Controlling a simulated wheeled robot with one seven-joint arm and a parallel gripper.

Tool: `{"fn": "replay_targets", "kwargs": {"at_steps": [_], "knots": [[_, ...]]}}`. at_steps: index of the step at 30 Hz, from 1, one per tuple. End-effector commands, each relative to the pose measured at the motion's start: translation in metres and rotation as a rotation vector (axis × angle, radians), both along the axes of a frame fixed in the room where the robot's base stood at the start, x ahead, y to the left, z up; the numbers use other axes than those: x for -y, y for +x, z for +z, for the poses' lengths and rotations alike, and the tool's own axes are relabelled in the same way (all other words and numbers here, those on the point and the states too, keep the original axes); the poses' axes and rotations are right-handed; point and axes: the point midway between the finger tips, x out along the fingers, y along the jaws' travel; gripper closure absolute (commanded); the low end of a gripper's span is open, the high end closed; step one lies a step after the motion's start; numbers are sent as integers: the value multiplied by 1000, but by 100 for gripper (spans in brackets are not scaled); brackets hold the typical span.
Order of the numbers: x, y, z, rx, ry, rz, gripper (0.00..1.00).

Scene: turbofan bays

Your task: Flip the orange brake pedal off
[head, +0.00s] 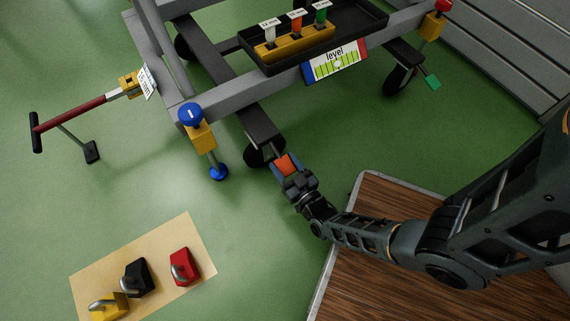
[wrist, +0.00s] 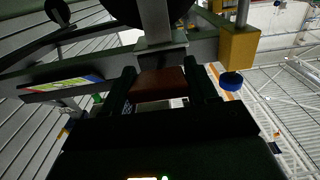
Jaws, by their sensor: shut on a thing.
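The orange brake pedal (head: 287,164) sits at the caster wheel (head: 262,151) under the near corner of the grey cart. My gripper (head: 284,167) is at the pedal, with its fingers on either side of it. In the wrist view the pedal (wrist: 160,80) shows as a dark orange-brown block between the two fingers of my gripper (wrist: 162,88). The gripper is shut on it. The pedal's exact tilt is hard to tell, and its lower side is hidden by the gripper.
A blue-knobbed jack (head: 201,137) stands left of the wheel. A red tow bar (head: 75,120) reaches out to the left. A tan mat (head: 207,229) with several coloured chocks lies at the lower left. A wooden platform edge (head: 335,245) lies under my arm. Green floor between is clear.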

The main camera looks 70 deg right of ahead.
Motion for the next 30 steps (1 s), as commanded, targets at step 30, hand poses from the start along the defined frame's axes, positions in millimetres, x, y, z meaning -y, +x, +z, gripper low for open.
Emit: {"fn": "replay_targets", "kwargs": {"at_steps": [30], "knots": [[-1,-2,36,-250,169,-1,97]]}}
